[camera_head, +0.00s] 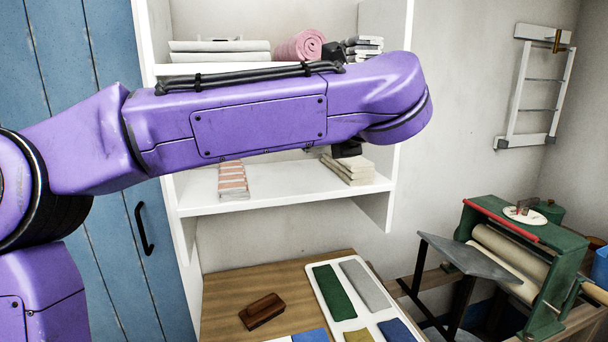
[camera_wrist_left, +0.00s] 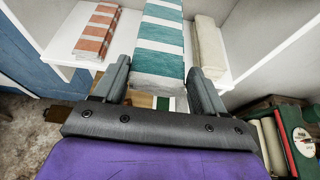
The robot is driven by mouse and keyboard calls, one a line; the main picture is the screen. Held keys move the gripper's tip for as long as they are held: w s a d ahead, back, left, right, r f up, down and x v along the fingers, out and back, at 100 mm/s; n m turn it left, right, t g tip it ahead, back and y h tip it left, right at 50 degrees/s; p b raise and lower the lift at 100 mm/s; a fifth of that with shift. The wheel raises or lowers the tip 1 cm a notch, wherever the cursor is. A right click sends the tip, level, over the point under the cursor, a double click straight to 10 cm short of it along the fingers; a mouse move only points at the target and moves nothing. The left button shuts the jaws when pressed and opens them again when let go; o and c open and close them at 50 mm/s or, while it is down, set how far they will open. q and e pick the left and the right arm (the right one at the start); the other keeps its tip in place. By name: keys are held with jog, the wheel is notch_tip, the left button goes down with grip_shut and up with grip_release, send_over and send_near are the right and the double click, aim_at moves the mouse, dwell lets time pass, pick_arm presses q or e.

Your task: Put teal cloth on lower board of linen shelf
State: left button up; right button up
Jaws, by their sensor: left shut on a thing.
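The teal cloth (camera_wrist_left: 163,38), with teal and white stripes, is between the fingers of my left gripper (camera_wrist_left: 160,88), which is shut on it. In the left wrist view it reaches forward from the fingers, between two folded cloths on the lower board. I cannot tell if it touches the board. In the head view my purple left arm hides the cloth and most of the gripper. The linen shelf is white, and its lower board (camera_head: 282,196) shows below my arm; it also shows in the left wrist view (camera_wrist_left: 62,58). My right gripper is out of view.
On the lower board are an orange-striped cloth (camera_head: 232,182) at left and a beige folded stack (camera_head: 350,170) at right. The upper board holds a pink roll (camera_head: 299,45) and folded linens. Below is a wooden table with a brown brush (camera_head: 262,311) and a white tray (camera_head: 316,291).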

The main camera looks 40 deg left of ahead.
pick_arm(q)
jog(key=w+a+f+p, duration=0.1)
jog(key=a, duration=0.1)
jog(key=w+a+f+p, duration=0.1)
jog(key=a, duration=0.2)
jog(key=w+a+f+p, duration=0.1)
jog(key=a, duration=0.2)
jog(key=shift+w+f, duration=0.1)
jog(key=shift+w, duration=0.15)
jog(key=p, duration=0.1)
send_over(295, 193)
jog(key=d, duration=0.1)
notch_tip(295, 193, down, 5)
jog(key=shift+s+d, duration=0.1)
jog(key=shift+s, duration=0.05)
jog(key=f, duration=0.1)
jog(key=a+f+p, duration=0.1)
jog(key=f, duration=0.1)
jog(key=shift+f, duration=0.65)
jog(key=shift+f+b, duration=0.15)
jog(key=shift+b, duration=0.15)
jog(key=o, duration=1.3)
